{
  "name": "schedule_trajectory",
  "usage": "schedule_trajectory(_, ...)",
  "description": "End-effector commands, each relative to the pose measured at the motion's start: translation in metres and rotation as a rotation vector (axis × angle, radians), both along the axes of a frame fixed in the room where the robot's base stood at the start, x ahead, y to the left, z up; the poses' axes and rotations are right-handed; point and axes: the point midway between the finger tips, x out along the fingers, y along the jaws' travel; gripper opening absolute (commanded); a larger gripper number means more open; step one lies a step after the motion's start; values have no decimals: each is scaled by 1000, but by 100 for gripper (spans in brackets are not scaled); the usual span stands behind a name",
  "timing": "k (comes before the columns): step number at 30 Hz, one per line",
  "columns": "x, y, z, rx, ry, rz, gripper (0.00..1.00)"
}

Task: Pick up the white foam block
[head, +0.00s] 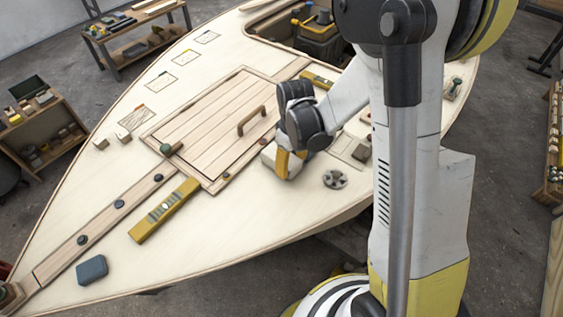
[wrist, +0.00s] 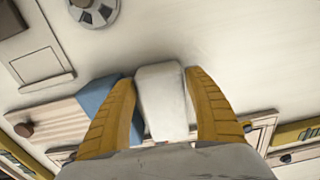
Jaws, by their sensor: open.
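The white foam block (wrist: 163,100) stands out clearly in the wrist view, between the two yellow fingers of my gripper (wrist: 158,76). In the head view my gripper (head: 290,166) points down at the deck near the hatch's right corner. A pale part of the white block (head: 268,154) shows there at the gripper's left; the rest is hidden behind the fingers. Whether the fingers touch the block cannot be told.
A blue block (wrist: 98,98) lies close beside the left finger in the wrist view. A round grey fitting (head: 335,179) sits right of the gripper. The hatch (head: 205,130) with its handle (head: 251,121) is to the left.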

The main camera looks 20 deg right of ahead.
Motion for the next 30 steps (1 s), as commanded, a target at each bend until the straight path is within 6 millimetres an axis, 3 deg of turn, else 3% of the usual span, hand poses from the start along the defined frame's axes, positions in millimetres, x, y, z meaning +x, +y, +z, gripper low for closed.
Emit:
schedule_trajectory(2,0,0,1,0,0,0,57)
schedule_trajectory(4,0,0,1,0,0,0,35)
schedule_trajectory(5,0,0,1,0,0,0,29)
schedule_trajectory(17,0,0,4,0,0,0,29)
schedule_trajectory(26,0,0,45,0,0,0,29)
schedule_trajectory(30,17,-18,59,0,0,-4,29)
